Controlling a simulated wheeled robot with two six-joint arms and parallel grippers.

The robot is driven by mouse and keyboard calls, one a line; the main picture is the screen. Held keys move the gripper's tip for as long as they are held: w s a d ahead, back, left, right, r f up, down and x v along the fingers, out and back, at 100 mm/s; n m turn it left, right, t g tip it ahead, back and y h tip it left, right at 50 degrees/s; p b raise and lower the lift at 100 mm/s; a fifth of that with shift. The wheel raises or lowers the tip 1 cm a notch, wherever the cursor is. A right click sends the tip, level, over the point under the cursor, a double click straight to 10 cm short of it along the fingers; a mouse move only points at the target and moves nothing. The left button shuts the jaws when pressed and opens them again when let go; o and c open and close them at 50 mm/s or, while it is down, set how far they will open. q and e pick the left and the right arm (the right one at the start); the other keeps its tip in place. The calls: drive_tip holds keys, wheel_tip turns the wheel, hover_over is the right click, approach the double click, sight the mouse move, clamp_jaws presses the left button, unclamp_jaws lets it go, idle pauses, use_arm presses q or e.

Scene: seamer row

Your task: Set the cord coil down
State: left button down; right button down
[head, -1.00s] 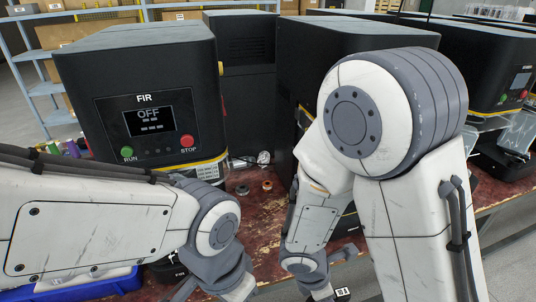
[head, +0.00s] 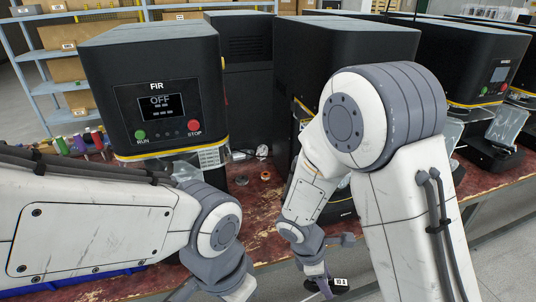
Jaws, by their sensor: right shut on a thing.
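My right gripper (head: 322,284) points down at the bottom middle, low in front of the table edge in the picture. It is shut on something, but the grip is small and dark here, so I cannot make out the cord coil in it. A small dark shape and a white tag marked with digits (head: 341,282) show beside its fingers. My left gripper (head: 236,290) is at the bottom edge, partly cut off, and its fingers cannot be read.
The worn red table (head: 262,215) has bare room between my arms. A dark ring (head: 242,181) and a copper-coloured ring (head: 266,175) lie there, with a small white object (head: 262,151) behind. The FIR machine (head: 155,95), reading OFF, stands left; another black machine (head: 345,50) stands right.

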drive_tip(key=w+d+f+m+g+y, duration=0.2)
drive_tip(key=w+d+m+g+y, duration=0.2)
drive_tip(key=w+m, duration=0.95)
drive_tip(key=s+f+m, duration=0.3)
drive_tip(key=s, duration=0.5)
drive_tip(key=shift+d, duration=0.2)
